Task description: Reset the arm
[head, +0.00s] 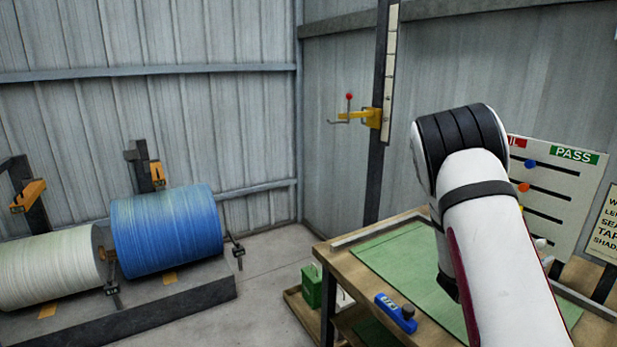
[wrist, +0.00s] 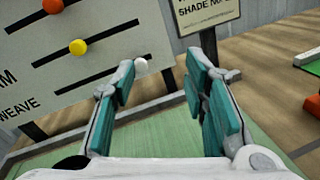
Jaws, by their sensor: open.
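My gripper (wrist: 160,92) shows in the wrist view with its two teal-padded fingers apart and nothing between them. It is over the green mat (wrist: 165,130) of the wooden bench, facing a white board (wrist: 75,50) with black slots and coloured knobs. In the head view my white arm reaches up from the lower right over the bench (head: 340,262), and it hides my gripper there.
The board (head: 560,185) stands at the back of the bench, with a sign (head: 607,225) beside it. A blue tool (head: 395,310) lies near the bench's front edge. A green box (head: 311,286) is on a lower shelf. Blue (head: 165,230) and pale (head: 45,270) rolls lie at left. Floor between is clear.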

